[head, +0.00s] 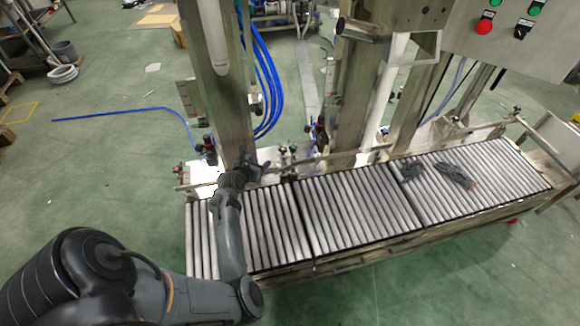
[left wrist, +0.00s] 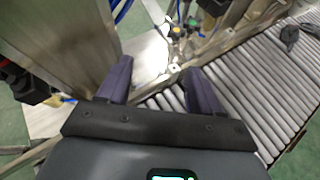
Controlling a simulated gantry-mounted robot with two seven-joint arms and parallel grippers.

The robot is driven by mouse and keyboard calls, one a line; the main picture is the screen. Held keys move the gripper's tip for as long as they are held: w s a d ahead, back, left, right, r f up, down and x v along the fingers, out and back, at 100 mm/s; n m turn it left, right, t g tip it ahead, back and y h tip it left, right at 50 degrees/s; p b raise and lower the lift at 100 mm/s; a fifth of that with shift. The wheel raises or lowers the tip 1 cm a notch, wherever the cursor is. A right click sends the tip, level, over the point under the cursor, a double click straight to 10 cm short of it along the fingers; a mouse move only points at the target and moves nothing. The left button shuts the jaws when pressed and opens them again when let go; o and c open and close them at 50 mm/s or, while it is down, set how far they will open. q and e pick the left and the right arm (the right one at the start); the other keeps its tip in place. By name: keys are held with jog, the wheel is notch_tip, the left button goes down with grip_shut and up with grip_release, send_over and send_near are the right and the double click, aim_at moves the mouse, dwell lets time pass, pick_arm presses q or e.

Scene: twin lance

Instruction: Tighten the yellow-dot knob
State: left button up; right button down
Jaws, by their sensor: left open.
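My left gripper (head: 252,168) is over the back edge of the roller conveyor in the head view. In the left wrist view its two dark fingers (left wrist: 160,80) are spread wide with nothing between them. A small knob with a yellowish top (left wrist: 175,31) stands beyond the fingertips, apart from them, near the top middle of the left wrist view. In the head view these fittings are too small to tell the yellow dot. My right gripper is not in view.
The roller conveyor (head: 345,212) runs across to the right, with dark loose items (head: 455,175) on it. A steel column (head: 218,85) rises just behind my left gripper. Blue hoses (head: 268,85) hang beside it. A control box (head: 520,35) is at upper right.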

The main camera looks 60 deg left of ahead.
pick_arm(q)
jog(key=w+f+b, duration=0.3)
jog(key=w+b, duration=0.1)
jog(key=n+t+b, duration=0.1)
jog(key=b, duration=0.6)
send_near(283, 150)
jog(key=x, duration=0.6)
jog(key=shift+a+f, duration=0.1)
jog(key=shift+f, duration=0.05)
jog(key=shift+x, duration=0.85)
jog(key=shift+w, duration=0.1)
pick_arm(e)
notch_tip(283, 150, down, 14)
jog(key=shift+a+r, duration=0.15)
pick_arm(q)
jog(key=shift+c, duration=0.2)
